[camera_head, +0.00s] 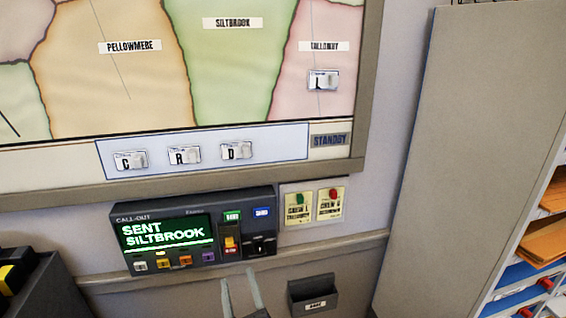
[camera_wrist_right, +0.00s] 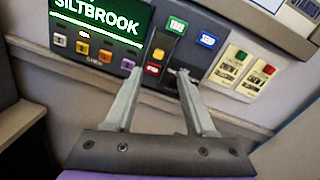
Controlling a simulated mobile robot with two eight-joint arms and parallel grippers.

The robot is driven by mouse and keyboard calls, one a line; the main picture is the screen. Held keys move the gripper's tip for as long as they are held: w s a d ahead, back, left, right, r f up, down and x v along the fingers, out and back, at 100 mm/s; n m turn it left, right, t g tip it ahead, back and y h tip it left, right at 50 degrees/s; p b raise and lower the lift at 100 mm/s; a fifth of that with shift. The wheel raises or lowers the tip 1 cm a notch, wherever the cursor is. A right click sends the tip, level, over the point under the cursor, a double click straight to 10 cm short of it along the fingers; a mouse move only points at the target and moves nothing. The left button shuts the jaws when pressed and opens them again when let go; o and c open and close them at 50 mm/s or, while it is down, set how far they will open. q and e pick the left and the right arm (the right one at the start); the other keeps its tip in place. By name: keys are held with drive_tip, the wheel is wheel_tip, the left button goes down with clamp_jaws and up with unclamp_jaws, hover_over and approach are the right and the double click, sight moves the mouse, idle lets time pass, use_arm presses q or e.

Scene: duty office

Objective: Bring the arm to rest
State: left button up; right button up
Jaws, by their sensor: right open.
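My right gripper (camera_head: 241,292) is low in the head view, just below the call-out panel (camera_head: 130,264). Its two fingers are apart with nothing between them. In the right wrist view, the open right gripper (camera_wrist_right: 157,85) points up at the call-out panel (camera_wrist_right: 210,28), and its tips overlap the panel's lower edge in the picture. I cannot tell whether they touch it. The panel's screen (camera_head: 166,233) reads "SENT SILTBROOK" in green. My left gripper is not in view.
A wall map (camera_head: 235,75) hangs above, with lettered magnets C, R and D on its strip (camera_head: 215,168). Two tags (camera_head: 313,204) and a small black holder (camera_head: 313,294) are right of the panel. A shelf unit (camera_head: 470,150) stands at the right, a dark box (camera_head: 50,290) lower left.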

drive_tip(key=s+d+f+n+g+h, duration=0.2)
drive_tip(key=s+d+f+n+g, duration=0.2)
drive_tip(key=d+n, duration=0.5)
drive_tip(key=s+d+f+n+g+h+p, duration=0.1)
drive_tip(key=s+d+f+n+g+h, duration=0.1)
drive_tip(key=s+d+f+n, duration=0.5)
drive_tip(key=s+d+f+n+g+h+p, duration=0.1)
drive_tip(key=s+d+f+n+g, duration=0.4)
drive_tip(key=d+n, duration=0.7)
drive_tip(key=shift+s+d+f+n+g+h, duration=0.2)
drive_tip(key=shift+f+n+g+h, duration=0.15)
drive_tip(key=shift+f+h, duration=0.25)
idle(1.4)
